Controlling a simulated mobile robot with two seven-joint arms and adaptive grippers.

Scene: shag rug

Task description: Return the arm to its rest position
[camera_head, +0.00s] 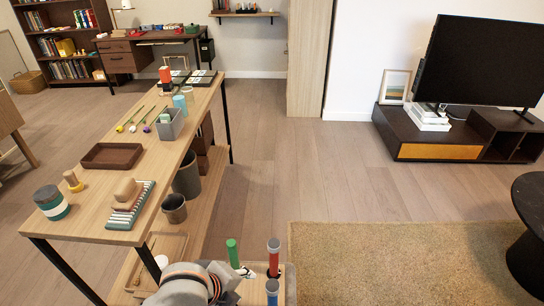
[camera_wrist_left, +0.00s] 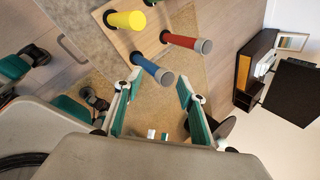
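My left arm comes in at the bottom of the head view, and its gripper (camera_head: 228,283) is partly cut off there. In the left wrist view the two green fingers of my left gripper (camera_wrist_left: 158,108) stand wide apart with nothing held between them. A wooden board with upright coloured pegs is close by. The wrist view shows a yellow peg (camera_wrist_left: 127,20), a red peg (camera_wrist_left: 184,41) and a blue peg (camera_wrist_left: 152,69). The head view shows a green peg (camera_head: 232,253), the red peg and the blue peg. I cannot make out my right gripper.
A long wooden table (camera_head: 98,222) at left holds a brown tray (camera_head: 112,155), a grey bin (camera_head: 170,124), a striped jar (camera_head: 51,202) and smaller items. Pots stand on its lower shelf. A rug (camera_head: 400,260) and open floor lie right. A dark round table (camera_head: 530,210) stands far right.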

